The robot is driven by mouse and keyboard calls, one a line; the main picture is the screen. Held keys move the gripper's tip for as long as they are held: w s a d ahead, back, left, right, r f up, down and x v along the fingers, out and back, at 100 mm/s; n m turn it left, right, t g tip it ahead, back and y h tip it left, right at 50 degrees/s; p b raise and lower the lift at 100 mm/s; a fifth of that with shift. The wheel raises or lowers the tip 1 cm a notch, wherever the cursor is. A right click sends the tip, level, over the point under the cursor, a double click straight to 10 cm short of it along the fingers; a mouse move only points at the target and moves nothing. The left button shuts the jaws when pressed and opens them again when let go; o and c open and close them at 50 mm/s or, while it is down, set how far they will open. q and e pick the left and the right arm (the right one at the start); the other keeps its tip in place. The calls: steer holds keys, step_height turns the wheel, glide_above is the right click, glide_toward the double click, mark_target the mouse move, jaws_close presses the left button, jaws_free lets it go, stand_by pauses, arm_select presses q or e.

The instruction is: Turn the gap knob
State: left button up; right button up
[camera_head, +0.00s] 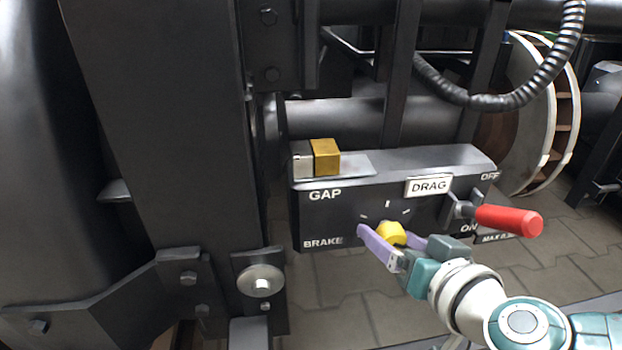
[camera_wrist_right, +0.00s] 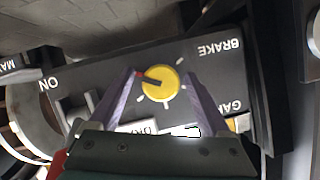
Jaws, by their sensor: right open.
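The yellow gap knob (camera_head: 391,234) sits on the front of a black control box (camera_head: 330,222), below the white tick marks and right of the word GAP. In the wrist view the round yellow knob (camera_wrist_right: 160,83) shows a red pointer mark, with white ticks around it. My right gripper (camera_head: 388,236) has purple fingers, one on each side of the knob. In the wrist view the open right gripper (camera_wrist_right: 162,82) shows gaps between both fingers and the knob. Whether the fingertips reach past the knob's face is unclear. My left gripper is not in view.
A red-handled lever (camera_head: 508,220) stands out at the box's right, by OFF and ON. A DRAG plate (camera_head: 428,186) is above the knob. A brass block (camera_head: 325,157) sits on the box top. A dark frame (camera_head: 160,130) stands at left.

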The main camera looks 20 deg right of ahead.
jaws_close()
stand_by(0.6)
